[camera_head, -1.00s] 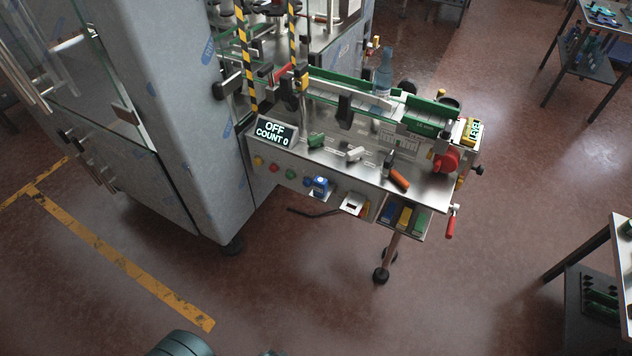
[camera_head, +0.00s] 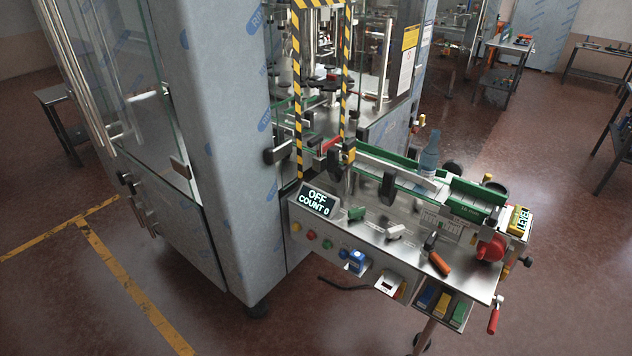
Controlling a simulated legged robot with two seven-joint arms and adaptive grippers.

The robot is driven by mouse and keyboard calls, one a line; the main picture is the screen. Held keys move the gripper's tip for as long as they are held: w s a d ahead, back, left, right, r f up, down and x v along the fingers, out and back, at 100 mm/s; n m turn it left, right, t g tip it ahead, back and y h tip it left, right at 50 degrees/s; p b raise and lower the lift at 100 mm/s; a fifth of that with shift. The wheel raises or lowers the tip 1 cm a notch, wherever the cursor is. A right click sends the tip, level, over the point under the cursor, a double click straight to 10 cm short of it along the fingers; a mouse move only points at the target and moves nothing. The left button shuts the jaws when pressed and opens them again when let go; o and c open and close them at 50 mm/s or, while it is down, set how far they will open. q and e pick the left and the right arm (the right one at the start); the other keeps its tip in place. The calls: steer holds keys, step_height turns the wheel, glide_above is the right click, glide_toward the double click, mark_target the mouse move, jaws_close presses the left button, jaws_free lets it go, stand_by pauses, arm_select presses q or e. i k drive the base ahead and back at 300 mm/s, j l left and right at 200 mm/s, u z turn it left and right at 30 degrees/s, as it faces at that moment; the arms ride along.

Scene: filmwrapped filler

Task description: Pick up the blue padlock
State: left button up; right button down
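A small blue padlock-like block (camera_head: 355,262) sits on the front panel of the machine's conveyor table, right of a row of coloured buttons. A grey loop seems to stand on its top, but it is too small to be sure. Neither of my grippers shows in the camera_head view now.
The steel table (camera_head: 465,270) carries a display (camera_head: 317,200) reading OFF, COUNT 0, a bottle (camera_head: 429,155), an orange-handled tool (camera_head: 440,263) and a red knob (camera_head: 490,248). Blue, yellow and green items fill a tray below. The floor (camera_head: 250,335) in front is open.

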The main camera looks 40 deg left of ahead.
mark_target(357, 259)
steer(key=i+l+u, duration=0.15)
steer(key=u, duration=0.3)
steer(key=i+l+u, duration=0.15)
steer(key=l+u, duration=0.15)
steer(key=u, duration=0.15)
